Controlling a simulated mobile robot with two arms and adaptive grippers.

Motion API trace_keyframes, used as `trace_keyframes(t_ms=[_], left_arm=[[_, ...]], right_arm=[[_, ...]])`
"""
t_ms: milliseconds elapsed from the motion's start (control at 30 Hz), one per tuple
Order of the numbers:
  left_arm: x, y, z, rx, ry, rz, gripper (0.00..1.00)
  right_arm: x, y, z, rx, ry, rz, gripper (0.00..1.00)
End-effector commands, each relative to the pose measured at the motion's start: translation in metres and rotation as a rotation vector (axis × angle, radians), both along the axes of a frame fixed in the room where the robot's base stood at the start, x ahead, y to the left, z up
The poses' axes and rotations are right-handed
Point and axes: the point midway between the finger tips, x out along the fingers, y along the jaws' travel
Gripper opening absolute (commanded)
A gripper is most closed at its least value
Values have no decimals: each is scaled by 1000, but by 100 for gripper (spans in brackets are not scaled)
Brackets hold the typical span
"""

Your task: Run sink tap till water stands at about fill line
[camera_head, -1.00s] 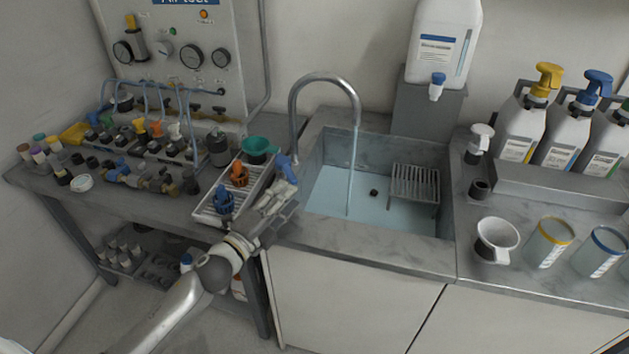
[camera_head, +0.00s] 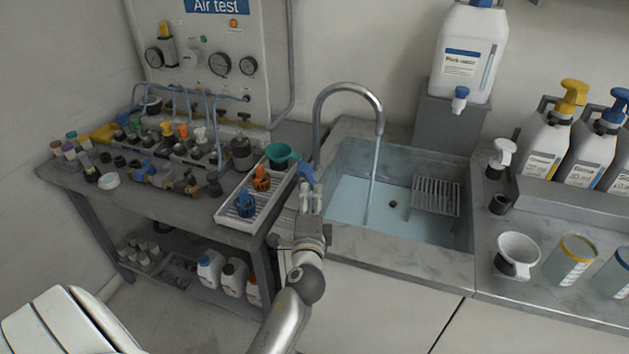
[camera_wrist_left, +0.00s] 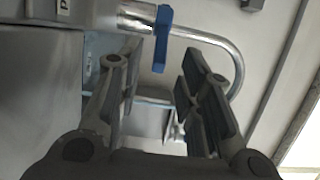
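The sink tap (camera_head: 349,88) is a curved metal spout at the sink's back left. A thin water stream (camera_head: 374,175) falls from it into the sink basin (camera_head: 455,175). Pale blue water (camera_head: 350,203) covers the basin floor; I cannot make out a fill line. The blue tap handle (camera_head: 307,173) is at the sink's left edge and also shows in the left wrist view (camera_wrist_left: 162,38). My left gripper (camera_head: 311,196) is just in front of the handle. Its fingers (camera_wrist_left: 158,85) are apart in the wrist view, with the handle beyond their tips. My right gripper is out of view.
A white tray (camera_head: 231,216) with blue and orange fittings and a green funnel (camera_head: 281,155) is close left of the gripper. A metal rack (camera_head: 435,197) stands in the basin.

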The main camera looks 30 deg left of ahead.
Motion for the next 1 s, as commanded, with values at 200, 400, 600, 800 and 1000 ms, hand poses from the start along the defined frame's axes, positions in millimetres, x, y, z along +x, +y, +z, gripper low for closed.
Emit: trace_keyframes(t_ms=[200,400,600,800,1000], left_arm=[[35,21,2,3,-1,0,34],[52,31,1,1,0,-1,34],[56,34,0,1,-1,-1,34],[56,34,0,1,-1,-2,31],[56,34,0,1,-1,-2,6]], right_arm=[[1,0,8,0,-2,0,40],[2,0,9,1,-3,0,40],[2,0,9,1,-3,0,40],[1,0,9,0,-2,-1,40],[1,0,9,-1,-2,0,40]])
